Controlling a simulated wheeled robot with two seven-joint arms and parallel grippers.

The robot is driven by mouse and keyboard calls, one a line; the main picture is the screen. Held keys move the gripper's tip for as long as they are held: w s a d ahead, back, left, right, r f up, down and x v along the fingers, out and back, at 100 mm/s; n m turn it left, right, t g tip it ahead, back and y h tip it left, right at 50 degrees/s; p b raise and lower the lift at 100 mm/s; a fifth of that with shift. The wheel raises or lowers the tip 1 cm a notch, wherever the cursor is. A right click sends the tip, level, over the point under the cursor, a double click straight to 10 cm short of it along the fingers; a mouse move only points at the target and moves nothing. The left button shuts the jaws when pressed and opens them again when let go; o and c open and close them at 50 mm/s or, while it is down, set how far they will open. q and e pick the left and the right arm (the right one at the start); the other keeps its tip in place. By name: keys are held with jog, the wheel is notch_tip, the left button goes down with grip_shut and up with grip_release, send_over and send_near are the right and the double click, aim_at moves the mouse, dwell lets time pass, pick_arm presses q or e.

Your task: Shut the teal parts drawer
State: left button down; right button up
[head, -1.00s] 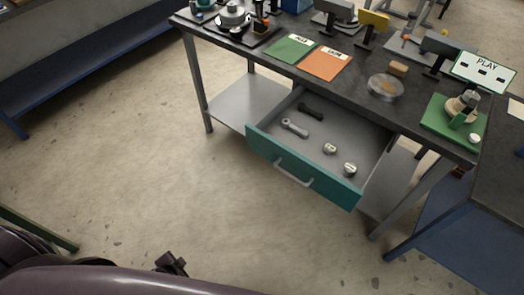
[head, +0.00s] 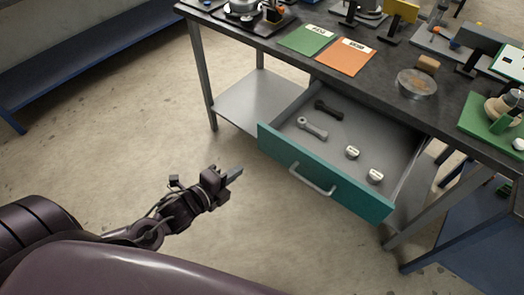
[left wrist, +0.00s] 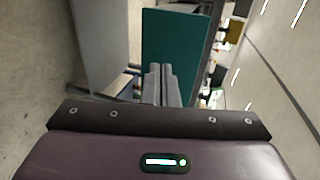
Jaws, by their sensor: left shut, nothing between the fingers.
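The teal parts drawer (head: 330,170) hangs open under the dark-topped workbench, pulled well out. Its teal front has a pale grey bar handle (head: 312,180). Inside lie a black part (head: 328,109), a grey link-shaped part (head: 312,128) and two small round light parts (head: 352,152). My left gripper (head: 236,173) is shut and empty, in front of the drawer's left end and apart from it. In the left wrist view the shut fingers (left wrist: 161,82) point toward the teal drawer front (left wrist: 178,50). My right gripper is not in view.
The workbench top (head: 385,62) carries a green card (head: 306,40), an orange card (head: 346,58), a clear round dish (head: 417,83) and a green-based assembly (head: 495,118). A bench leg (head: 202,75) stands left of the drawer. The floor in front is clear.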

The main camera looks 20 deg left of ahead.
pick_arm(q)
send_near(269, 147)
jog(key=x, duration=0.5)
jog(key=shift+w+d+f+p, duration=0.2)
jog(key=shift+w+p, duration=0.1)
jog(key=shift+w, duration=0.35)
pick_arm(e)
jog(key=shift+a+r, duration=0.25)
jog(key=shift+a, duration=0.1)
pick_arm(q)
jog(key=shift+w, duration=0.1)
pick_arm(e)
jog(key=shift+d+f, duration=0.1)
